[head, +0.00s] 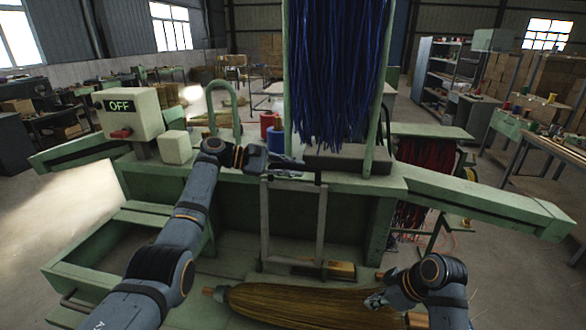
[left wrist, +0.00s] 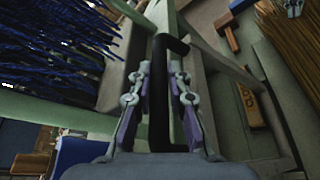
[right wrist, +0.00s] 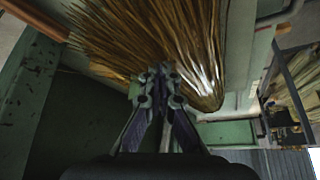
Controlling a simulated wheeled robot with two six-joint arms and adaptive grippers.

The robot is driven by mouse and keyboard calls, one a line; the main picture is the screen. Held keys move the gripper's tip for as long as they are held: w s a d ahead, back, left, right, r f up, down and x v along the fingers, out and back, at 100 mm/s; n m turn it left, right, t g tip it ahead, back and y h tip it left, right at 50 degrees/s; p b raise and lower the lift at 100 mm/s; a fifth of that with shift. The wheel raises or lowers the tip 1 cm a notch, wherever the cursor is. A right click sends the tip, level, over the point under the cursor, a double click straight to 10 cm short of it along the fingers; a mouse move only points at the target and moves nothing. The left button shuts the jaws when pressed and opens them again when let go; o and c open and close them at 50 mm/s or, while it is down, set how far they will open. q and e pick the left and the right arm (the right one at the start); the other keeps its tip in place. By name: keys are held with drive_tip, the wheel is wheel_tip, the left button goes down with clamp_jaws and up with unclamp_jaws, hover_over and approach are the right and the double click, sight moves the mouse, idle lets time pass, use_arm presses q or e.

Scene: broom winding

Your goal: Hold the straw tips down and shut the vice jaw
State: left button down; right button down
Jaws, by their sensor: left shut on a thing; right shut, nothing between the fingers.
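The bundle of tan broom straw (head: 290,302) lies along the front of the green machine bench, its tips toward the right. My right gripper (head: 376,299) is shut and empty at the right end of the straw. In the right wrist view its closed fingertips (right wrist: 160,72) overlap the straw (right wrist: 150,35); I cannot tell how hard they press. The upright grey frame (head: 322,225), seemingly the vice jaw's lever, has a black bar (head: 288,184) on top. My left gripper (head: 292,164) is shut on that bar, which shows between its fingers in the left wrist view (left wrist: 162,110).
Blue bristle strands (head: 340,75) hang from the green post above the bench. A control box (head: 128,114) reading OFF stands at the left. A small wooden block (head: 341,270) lies behind the straw. Green rails extend to both sides.

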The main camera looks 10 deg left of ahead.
use_arm(q)
drive_tip(key=shift+s, duration=0.1)
idle(0.4)
